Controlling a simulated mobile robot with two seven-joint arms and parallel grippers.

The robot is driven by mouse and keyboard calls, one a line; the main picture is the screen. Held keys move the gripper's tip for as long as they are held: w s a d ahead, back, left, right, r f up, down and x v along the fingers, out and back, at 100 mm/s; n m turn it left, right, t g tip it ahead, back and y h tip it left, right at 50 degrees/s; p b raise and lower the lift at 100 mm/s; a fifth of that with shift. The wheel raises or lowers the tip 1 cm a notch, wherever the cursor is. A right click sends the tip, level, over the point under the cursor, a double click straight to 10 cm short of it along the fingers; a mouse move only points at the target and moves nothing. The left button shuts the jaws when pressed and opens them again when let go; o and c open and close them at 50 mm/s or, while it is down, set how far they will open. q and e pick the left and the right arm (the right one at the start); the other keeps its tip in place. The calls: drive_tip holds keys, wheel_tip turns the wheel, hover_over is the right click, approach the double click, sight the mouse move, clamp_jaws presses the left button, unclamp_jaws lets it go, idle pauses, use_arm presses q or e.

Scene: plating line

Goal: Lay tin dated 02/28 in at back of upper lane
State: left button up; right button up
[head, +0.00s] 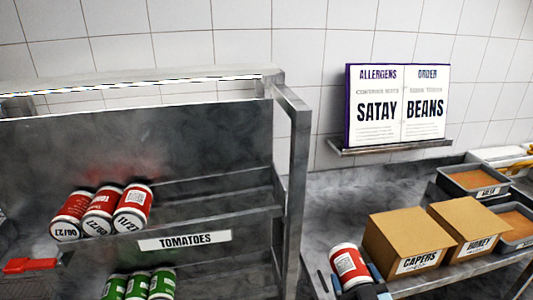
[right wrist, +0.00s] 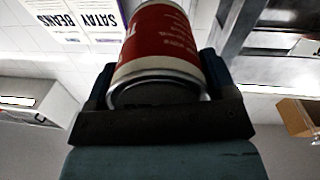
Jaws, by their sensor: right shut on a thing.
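My right gripper (head: 360,284) is shut on a red-and-white tin (head: 348,264), at the lower middle of the head view, right of the rack. The tin (right wrist: 158,45) also fills the upper middle of the right wrist view, between the fingers (right wrist: 158,85). Its date cannot be read. The upper lane (head: 255,208) of the metal rack, labelled TOMATOES, holds three red tins lying side by side (head: 71,215) (head: 101,208) (head: 133,207) at its left. My left gripper is not in view.
Green tins (head: 138,285) lie on a lower lane. A rack post (head: 294,180) stands between the held tin and the lanes. CAPERS (head: 405,238) and HONEY (head: 468,222) boxes stand on the right counter. A red piece (head: 30,265) sits at the rack's left. The upper lane's right part is clear.

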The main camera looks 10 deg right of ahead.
drive_tip(key=s+d+f+b, duration=0.2)
drive_tip(key=d+f+b, duration=0.4)
drive_tip(key=d+f, duration=0.1)
drive_tip(key=s+d+f+n+y+b, duration=0.1)
drive_tip(key=s+d+f+b, duration=0.2)
drive_tip(key=d+f+b, duration=0.3)
wheel_tip(320, 180, down, 2)
drive_tip(key=shift+d+y+b, duration=0.3)
drive_tip(key=shift+d+b, duration=0.05)
drive_tip(key=shift+d, duration=0.05)
drive_tip(key=shift+s, duration=0.1)
